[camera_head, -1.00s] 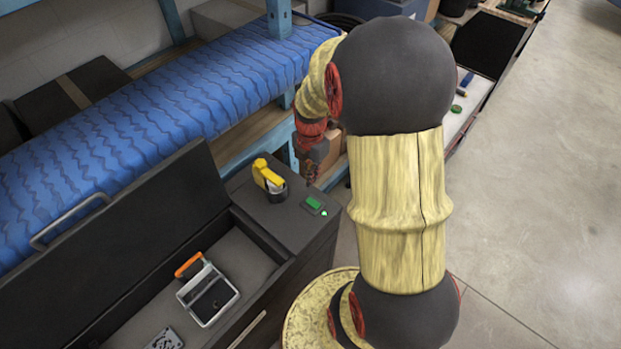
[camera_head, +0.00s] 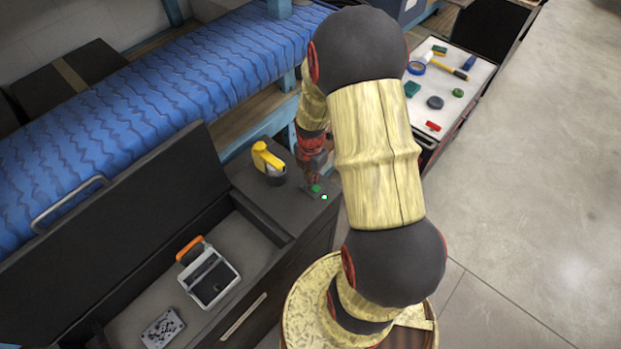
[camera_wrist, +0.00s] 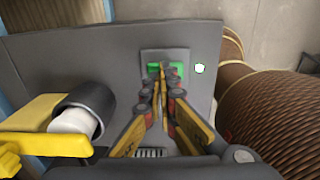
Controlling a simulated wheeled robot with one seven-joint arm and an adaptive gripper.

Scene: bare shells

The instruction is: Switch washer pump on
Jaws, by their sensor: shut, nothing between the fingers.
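A green rocker switch (camera_head: 316,188) sits on a small grey plate on the dark washer's (camera_head: 284,201) top, near its right end. A small lamp (camera_head: 324,197) beside it glows green. In the wrist view the switch (camera_wrist: 154,69) shows on both sides of my fingertips, and the lamp (camera_wrist: 200,68) is to its right. My gripper (camera_wrist: 163,78) is shut and empty, with its tips over the middle of the switch. They look very close to it; I cannot tell whether they touch. In the head view my gripper (camera_head: 312,179) stands just behind the switch, partly hidden by my arm.
A yellow-handled valve (camera_head: 266,160) stands left of the switch and also shows in the wrist view (camera_wrist: 42,138). A tool cart (camera_head: 465,95) stands behind right. Floor at right is clear.

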